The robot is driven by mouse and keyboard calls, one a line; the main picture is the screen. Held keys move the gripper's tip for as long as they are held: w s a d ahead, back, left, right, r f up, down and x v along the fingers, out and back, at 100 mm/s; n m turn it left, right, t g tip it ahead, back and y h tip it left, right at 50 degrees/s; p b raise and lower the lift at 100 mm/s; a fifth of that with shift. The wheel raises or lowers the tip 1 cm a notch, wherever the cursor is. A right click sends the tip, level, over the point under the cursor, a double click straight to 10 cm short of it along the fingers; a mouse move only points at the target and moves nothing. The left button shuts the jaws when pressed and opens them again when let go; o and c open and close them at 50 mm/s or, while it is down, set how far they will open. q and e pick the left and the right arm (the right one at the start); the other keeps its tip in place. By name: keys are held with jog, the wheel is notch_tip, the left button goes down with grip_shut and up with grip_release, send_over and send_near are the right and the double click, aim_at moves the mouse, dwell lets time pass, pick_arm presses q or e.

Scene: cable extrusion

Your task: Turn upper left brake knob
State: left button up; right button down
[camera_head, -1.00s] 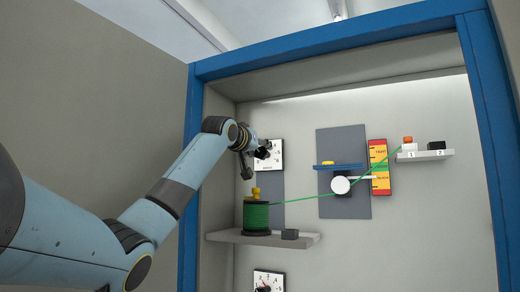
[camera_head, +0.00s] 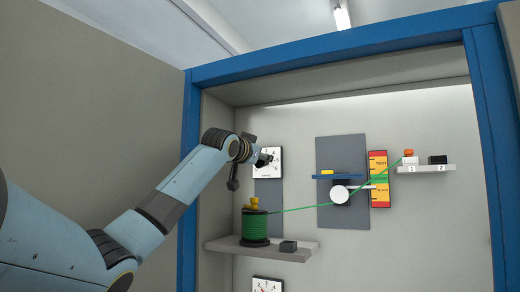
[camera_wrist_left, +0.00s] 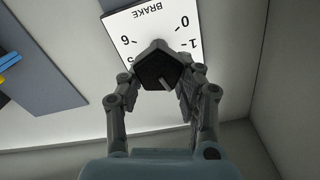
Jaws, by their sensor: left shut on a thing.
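The upper left brake knob is a dark, faceted knob (camera_wrist_left: 158,66) with a light pointer line, on a white dial plate (camera_wrist_left: 140,20) marked BRAKE with numbers around it. In the head view the plate (camera_head: 275,153) is on the back wall at the upper left, and my arm covers part of it. My left gripper (camera_head: 263,160) is at the dial. In the left wrist view its fingers (camera_wrist_left: 155,82) are shut on the knob, one on each side. My right gripper is not in view.
A green cable (camera_head: 300,209) runs right past a white roller (camera_head: 340,194). A second dial (camera_head: 267,284) is lower down.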

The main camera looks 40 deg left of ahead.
pick_arm(q)
jog(key=shift+w+d+f+m+p, duration=0.1)
jog(key=shift+f+m+p, duration=0.05)
jog(key=shift+m+p, duration=0.3)
jog(key=shift+d+f+m+p, duration=0.1)
jog(key=shift+m+p, duration=0.2)
jog(key=shift+m, duration=0.25)
jog(key=shift+f, duration=0.15)
jog(key=o, duration=1.3)
jog(key=shift+d+r, duration=0.15)
jog(key=shift+r, duration=0.05)
jog(key=shift+c, duration=0.2)
jog(key=shift+r, duration=0.25)
notch_tip(320, 180, up, 10)
jog(key=shift+f, duration=0.25)
jog(key=shift+o, duration=0.2)
